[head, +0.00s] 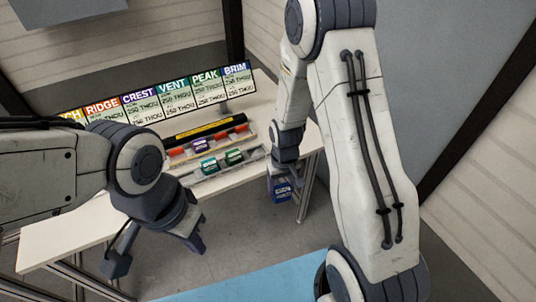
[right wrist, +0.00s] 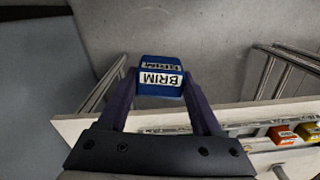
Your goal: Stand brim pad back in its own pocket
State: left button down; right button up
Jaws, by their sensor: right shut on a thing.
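The brim pad (head: 282,188) is a blue block with white BRIM labels. My right gripper (head: 280,172) is shut on it and holds it in the air beside the bench's right end. In the right wrist view the pad (right wrist: 160,78) sits between the two fingertips, with grey floor behind it. The rack (head: 238,159) on the bench holds red, purple and green pads. Which pocket is the brim pad's own cannot be told. My left gripper (head: 155,255) is open and empty in front of the bench.
The white bench (head: 70,235) carries a sign board (head: 160,95) with RIDGE, CREST, VENT, PEAK and BRIM panels behind the rack. A metal bench leg (head: 308,190) stands near the held pad. A blue mat (head: 260,280) lies on the open floor.

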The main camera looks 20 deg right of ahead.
aim_at(256, 153)
jog(key=z, duration=0.6)
jog(key=i, duration=1.1)
jog(key=u, duration=0.35)
